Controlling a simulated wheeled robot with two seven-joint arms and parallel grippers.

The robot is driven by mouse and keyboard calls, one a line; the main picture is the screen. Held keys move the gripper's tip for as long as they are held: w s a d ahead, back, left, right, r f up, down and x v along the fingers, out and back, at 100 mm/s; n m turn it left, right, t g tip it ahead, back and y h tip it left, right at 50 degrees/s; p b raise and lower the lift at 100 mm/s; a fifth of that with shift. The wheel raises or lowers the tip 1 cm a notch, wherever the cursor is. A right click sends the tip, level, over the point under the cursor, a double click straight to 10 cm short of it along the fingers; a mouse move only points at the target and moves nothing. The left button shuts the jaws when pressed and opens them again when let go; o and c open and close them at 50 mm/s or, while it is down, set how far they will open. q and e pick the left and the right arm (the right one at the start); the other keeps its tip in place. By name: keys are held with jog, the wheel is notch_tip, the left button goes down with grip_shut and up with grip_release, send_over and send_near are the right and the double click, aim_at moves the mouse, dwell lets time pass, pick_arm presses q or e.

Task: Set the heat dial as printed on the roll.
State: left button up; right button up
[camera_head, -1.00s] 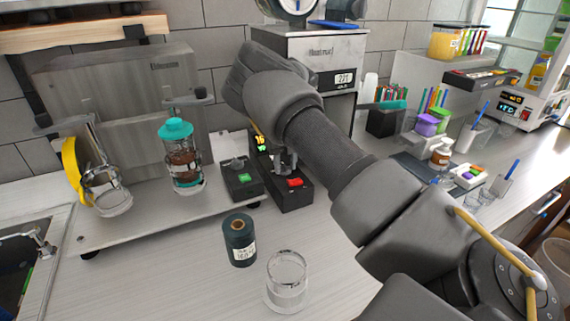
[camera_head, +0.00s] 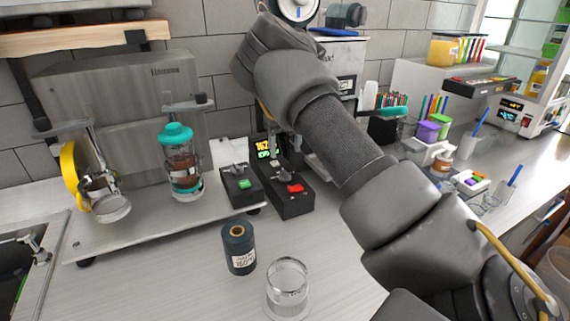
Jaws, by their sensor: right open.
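The roll (camera_head: 238,262) is a dark teal spool standing upright on the counter, with a white label whose print is too small to read surely. Two black control boxes stand behind it. The left box (camera_head: 242,200) has a green button and a grey knob; the right box (camera_head: 291,207) has a red switch and a small pale knob. I cannot tell surely which knob is the heat dial. A small display (camera_head: 263,147) behind them shows yellow digits like 162 above green ones. My right gripper (camera_head: 291,148) is open, mostly hidden by my forearm, above and behind the right box.
A clear glass cup (camera_head: 287,288) stands right of the roll. Pen holders and small tubs fill the back right.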

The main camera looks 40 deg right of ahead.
jog(key=shift+r, duration=1.4)
jog(key=shift+d, duration=0.1)
